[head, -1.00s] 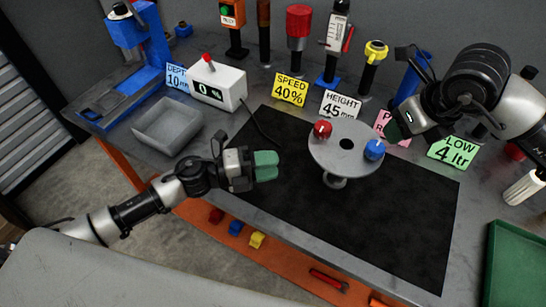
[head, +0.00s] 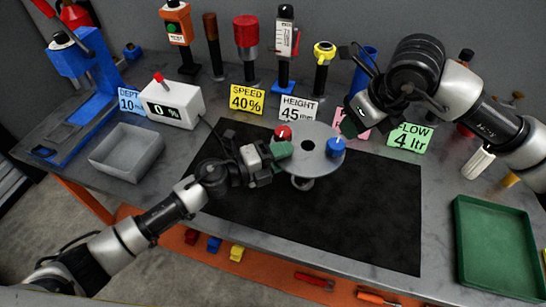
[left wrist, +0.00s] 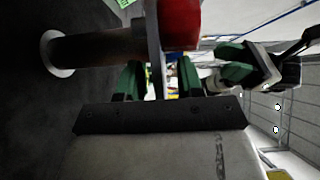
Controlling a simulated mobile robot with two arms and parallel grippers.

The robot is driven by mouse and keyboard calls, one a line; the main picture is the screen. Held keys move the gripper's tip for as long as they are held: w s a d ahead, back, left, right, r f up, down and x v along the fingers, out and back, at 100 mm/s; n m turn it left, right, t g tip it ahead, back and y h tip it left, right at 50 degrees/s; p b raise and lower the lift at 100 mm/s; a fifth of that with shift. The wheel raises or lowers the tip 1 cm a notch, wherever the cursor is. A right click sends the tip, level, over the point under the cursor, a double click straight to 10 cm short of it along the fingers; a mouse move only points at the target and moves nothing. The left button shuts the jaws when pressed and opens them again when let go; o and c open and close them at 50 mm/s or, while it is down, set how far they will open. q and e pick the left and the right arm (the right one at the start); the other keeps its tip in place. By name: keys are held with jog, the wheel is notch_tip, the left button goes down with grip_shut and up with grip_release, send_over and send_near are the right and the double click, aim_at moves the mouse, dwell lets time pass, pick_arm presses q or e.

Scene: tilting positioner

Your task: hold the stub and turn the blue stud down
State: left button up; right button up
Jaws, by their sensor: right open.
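The round grey tilting plate (head: 308,160) has a dark central hole, a red knob (head: 283,132) at its left and a blue stud (head: 336,148) at its right. I cannot tell which part is the stub. My left gripper (head: 280,151) is at the plate's left edge, just below the red knob. In the left wrist view its green fingers (left wrist: 160,82) are apart, with the plate's thin edge between them; contact is unclear. The red knob (left wrist: 181,25) and the post (left wrist: 95,48) under the plate also show there. My right gripper (head: 352,122) is open behind the blue stud, apart from it.
A black mat (head: 350,215) lies under the plate, mostly clear. A grey bin (head: 127,152) and a white display box (head: 172,103) stand at left. Label cards and upright tools line the back. A green tray (head: 495,245) is at right.

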pick_arm(q)
jog(key=shift+c, duration=0.4)
grip_shut()
dwell(1.0)
